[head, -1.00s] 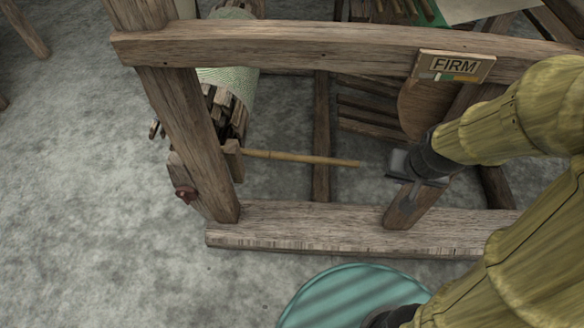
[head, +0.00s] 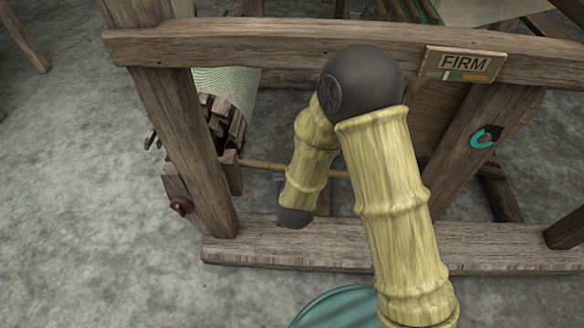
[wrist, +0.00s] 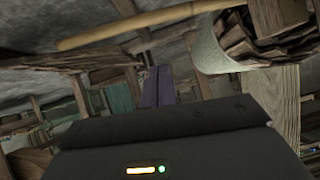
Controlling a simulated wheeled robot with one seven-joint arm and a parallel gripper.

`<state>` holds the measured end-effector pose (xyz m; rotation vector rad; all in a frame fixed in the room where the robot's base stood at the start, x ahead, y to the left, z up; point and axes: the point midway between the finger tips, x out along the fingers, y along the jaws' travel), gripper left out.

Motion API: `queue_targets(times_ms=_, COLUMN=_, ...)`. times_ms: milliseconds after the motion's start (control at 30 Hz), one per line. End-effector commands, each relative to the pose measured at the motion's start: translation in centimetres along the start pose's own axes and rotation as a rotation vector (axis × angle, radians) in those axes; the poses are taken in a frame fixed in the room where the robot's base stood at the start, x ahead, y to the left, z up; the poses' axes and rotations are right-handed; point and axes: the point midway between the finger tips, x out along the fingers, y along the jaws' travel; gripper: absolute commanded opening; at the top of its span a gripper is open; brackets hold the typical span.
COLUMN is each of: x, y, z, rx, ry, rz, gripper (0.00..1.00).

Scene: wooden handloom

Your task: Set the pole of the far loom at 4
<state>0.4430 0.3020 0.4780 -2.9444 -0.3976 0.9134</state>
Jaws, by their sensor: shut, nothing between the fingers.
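The thin bamboo pole (head: 258,165) runs from a wooden block on the loom's left post to the right, low inside the frame. My arm covers part of its middle in the head view. It also crosses the top of the wrist view (wrist: 140,24). My gripper (wrist: 158,78) shows in the wrist view with its dark fingers together and empty, below the pole in the picture and apart from it. In the head view my gripper is mostly hidden behind my arm. The loom frame (head: 290,41) carries a FIRM sign (head: 465,64) with a coloured strip. No number 4 is readable.
A cloth roll with wooden slats (head: 225,105) sits behind the left post (head: 185,130). The bottom beam (head: 400,246) crosses in front. A teal hook (head: 485,137) is on the right slanted post. A teal round object (head: 335,308) stands in front.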

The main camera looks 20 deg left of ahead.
Motion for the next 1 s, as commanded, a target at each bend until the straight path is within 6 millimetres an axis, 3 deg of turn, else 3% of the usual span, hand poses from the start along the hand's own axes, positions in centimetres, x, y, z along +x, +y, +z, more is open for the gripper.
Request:
queue_targets(times_ms=267, x=0.1, y=0.1, z=-0.1, rx=0.001, ry=0.001, rz=0.000, gripper=0.00)
queue_targets(times_ms=467, x=1.5, y=0.1, z=0.1, rx=0.003, ry=0.000, rz=0.001, gripper=0.00)
queue_targets(times_ms=1000, x=10.7, y=0.2, z=0.4, rx=0.002, ry=0.000, rz=0.001, gripper=0.00)
